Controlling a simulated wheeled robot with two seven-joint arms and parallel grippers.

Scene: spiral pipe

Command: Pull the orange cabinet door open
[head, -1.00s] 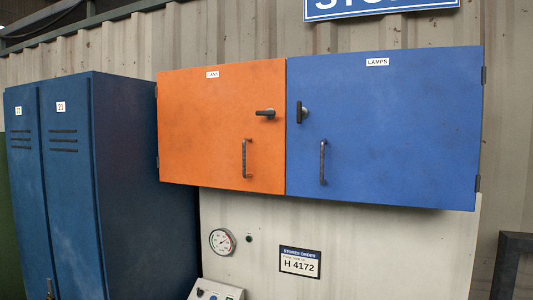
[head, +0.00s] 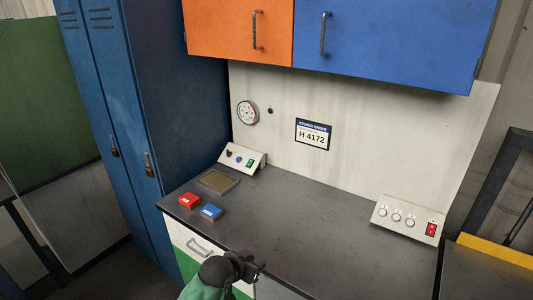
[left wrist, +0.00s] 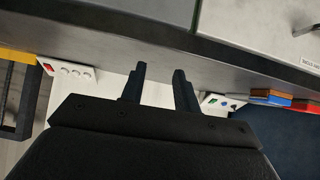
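The orange cabinet door (head: 222,30) is at the top of the head view, left of the blue door (head: 400,40). It looks closed, and its upper part is cut off by the frame. Its dark vertical bar handle (head: 255,30) is near its right edge. My left gripper (head: 258,269) is low in the head view, at the bench's front edge, well below and apart from the door. In the left wrist view its two fingers (left wrist: 158,88) are apart with nothing between them. My right gripper does not show.
The grey bench top (head: 310,225) juts out under the cabinets. Blue lockers (head: 175,80) stand at the left.

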